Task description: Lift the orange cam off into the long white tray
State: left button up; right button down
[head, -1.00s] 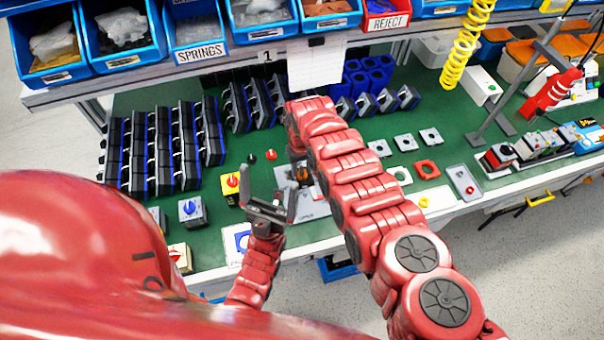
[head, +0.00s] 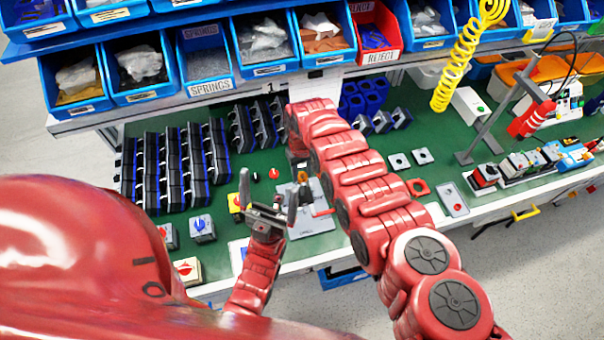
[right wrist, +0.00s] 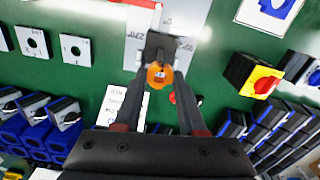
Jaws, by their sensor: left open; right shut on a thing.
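The orange cam (right wrist: 159,75) sits between the dark fingertips of my right gripper (right wrist: 160,68), which is shut on it. The cam also shows small in the head view (head: 303,178), above a grey plate. In the right wrist view this plate (right wrist: 187,18) carries angle marks. I cannot tell whether the cam is clear of the dark part under it. My left gripper (head: 268,208) is open and empty, just left of the plate.
A yellow and red switch (right wrist: 262,82) stands beside the plate. A red knob (head: 273,173) lies behind it. Rows of dark switch bodies (head: 170,165) fill the bench's left. Blue bins (head: 265,45) line the shelf above. My right arm hides part of the bench.

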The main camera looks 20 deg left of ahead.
dwell(0.3)
notch_tip(320, 180, up, 9)
jog(key=p, duration=0.6)
jog(key=shift+f, duration=0.2)
dwell(0.5)
dwell(0.6)
